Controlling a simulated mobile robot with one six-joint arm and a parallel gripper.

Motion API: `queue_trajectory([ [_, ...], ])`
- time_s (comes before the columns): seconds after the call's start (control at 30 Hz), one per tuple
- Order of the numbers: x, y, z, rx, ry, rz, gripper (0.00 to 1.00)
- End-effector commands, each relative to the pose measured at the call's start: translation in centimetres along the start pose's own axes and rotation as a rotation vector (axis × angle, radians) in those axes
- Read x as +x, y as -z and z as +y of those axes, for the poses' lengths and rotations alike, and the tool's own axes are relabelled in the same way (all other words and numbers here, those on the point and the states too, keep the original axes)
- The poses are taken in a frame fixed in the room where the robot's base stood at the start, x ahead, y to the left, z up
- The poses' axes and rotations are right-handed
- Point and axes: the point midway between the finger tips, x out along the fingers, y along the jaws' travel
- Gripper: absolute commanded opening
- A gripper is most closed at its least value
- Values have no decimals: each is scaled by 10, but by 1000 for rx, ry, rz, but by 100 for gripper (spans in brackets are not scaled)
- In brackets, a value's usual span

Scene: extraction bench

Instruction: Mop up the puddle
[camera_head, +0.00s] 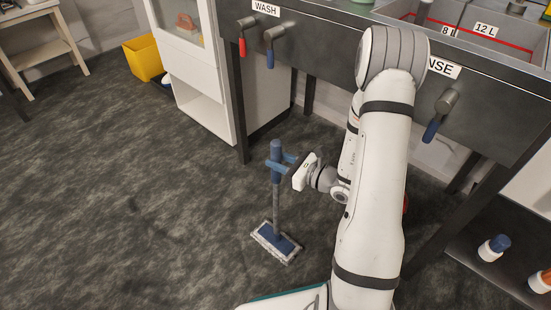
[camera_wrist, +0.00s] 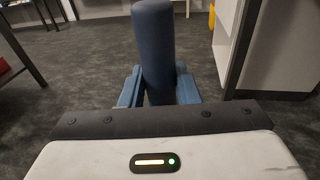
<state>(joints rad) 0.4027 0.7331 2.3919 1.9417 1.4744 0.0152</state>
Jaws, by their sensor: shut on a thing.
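A mop with a blue grip, grey pole and flat blue-and-white head (camera_head: 276,243) stands nearly upright on the dark floor, left of my arm. My gripper (camera_head: 281,163) is shut on the mop's blue grip near its top. In the wrist view the blue mop handle (camera_wrist: 155,45) stands between the two blue fingers of my gripper (camera_wrist: 158,88). The mop head appears to rest on the floor. I cannot make out a puddle on the dark mottled floor in either view.
A steel bench with WASH and RINSE labels (camera_head: 330,45) and lever taps runs behind the mop. A white cabinet (camera_head: 205,80) and yellow bin (camera_head: 144,57) stand at the back left. A lower shelf at right holds bottles (camera_head: 494,247). Open floor (camera_head: 120,190) lies left.

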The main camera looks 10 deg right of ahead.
Motion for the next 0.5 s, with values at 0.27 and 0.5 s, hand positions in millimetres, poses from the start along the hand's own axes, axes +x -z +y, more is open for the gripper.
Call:
queue_trajectory([
  [0.27,-18,2,2,1,3,0,0],
  [0.5,-27,4,5,1,2,1,0],
])
